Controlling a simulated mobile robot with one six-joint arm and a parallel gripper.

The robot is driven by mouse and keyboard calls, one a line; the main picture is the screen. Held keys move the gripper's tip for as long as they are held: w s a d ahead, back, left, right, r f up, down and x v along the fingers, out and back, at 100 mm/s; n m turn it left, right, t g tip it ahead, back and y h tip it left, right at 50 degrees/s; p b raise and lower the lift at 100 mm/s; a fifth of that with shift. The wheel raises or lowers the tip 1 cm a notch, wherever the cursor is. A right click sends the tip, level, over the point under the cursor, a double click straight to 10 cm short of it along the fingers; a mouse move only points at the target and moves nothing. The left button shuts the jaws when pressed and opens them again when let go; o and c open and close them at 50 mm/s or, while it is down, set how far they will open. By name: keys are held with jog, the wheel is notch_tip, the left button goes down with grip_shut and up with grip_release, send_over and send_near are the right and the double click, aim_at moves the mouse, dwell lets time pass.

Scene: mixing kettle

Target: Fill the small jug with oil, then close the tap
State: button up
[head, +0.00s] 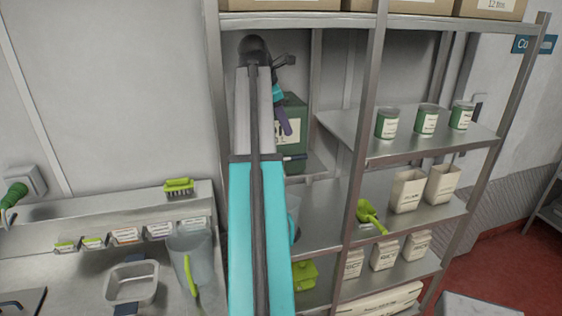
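A green oil container (294,112) with a pale label ending in "L" stands on the rack shelf, its left part hidden behind my arm. A small dark and pale piece (295,157) shows low at its front; I cannot tell whether this is the tap or how it is set.
The rack holds green tins (426,120), white cartons (407,191) and a lime scoop (369,215). Rack posts (366,120) flank the container.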

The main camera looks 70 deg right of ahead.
aim_at(297, 156)
jog(key=shift+s+d+f, duration=0.1)
jog(key=shift+x, duration=6.65)
jog(key=shift+f, duration=0.15)
grip_shut()
